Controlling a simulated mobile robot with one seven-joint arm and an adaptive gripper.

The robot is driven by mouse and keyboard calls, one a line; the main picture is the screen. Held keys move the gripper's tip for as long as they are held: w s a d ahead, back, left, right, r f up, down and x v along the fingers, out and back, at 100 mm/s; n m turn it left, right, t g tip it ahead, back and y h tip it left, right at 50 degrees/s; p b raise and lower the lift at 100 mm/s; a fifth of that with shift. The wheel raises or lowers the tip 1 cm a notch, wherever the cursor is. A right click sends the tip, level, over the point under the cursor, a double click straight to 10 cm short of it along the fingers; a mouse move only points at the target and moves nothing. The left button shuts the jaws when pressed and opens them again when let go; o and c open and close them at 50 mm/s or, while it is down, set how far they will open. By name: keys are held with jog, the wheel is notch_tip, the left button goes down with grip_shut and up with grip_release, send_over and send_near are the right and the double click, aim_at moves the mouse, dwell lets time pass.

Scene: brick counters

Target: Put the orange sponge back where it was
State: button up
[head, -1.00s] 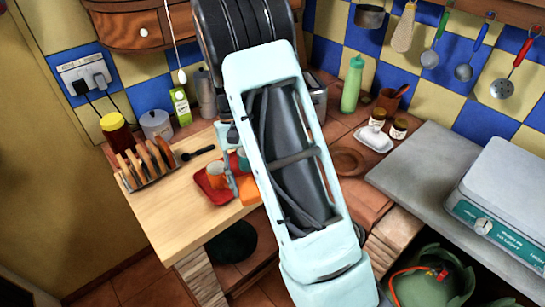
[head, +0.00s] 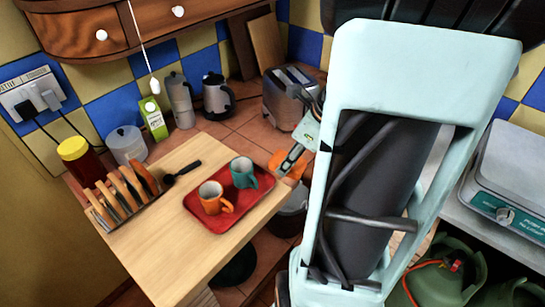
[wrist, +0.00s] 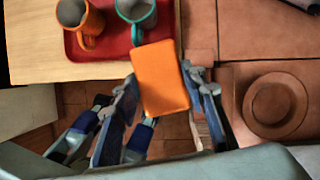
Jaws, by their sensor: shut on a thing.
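The orange sponge (wrist: 160,78) is held between the two fingers of my gripper (wrist: 160,88) in the wrist view. Its far end is close to the red tray's near edge; I cannot tell its height. In the head view, part of the sponge (head: 288,160) shows by my gripper (head: 292,158), right of the tray, and my arm hides the area to the right. The red tray (head: 232,225) lies on the wooden table with an orange mug (head: 213,198) and a teal mug (head: 242,174) on it.
A rack of toast-like slices (head: 130,190) and a dark spoon (head: 183,171) lie left of the tray on the wooden table (head: 160,245). A toaster (head: 291,97) stands behind. A round brown dish (wrist: 275,106) sits on tiles at the right. Bare tile lies between.

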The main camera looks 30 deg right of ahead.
jog(key=shift+s+d+m+h, duration=0.15)
jog(key=shift+d+m+h, duration=0.25)
jog(key=shift+m, duration=0.5)
jog(key=shift+d, duration=0.15)
jog(key=w+d+f, duration=0.1)
jog(key=w+f, duration=0.2)
jog(key=w, duration=0.1)
jog(key=w+d+f, duration=0.2)
jog(key=w+f, duration=0.1)
jog(key=w, duration=0.1)
jog(key=w+d+f+b, duration=0.1)
jog(key=w+f, duration=0.1)
jog(key=w, duration=0.2)
jog(key=shift+d+f, duration=0.25)
jog(key=shift+f, duration=0.15)
jog(key=shift+w+d+f, duration=0.15)
jog(key=shift+w+f, duration=0.35)
jog(key=shift+f, duration=0.05)
jog(key=shift+f+b, duration=0.35)
jog(key=shift+f, duration=1.15)
jog(key=shift+f, duration=0.1)
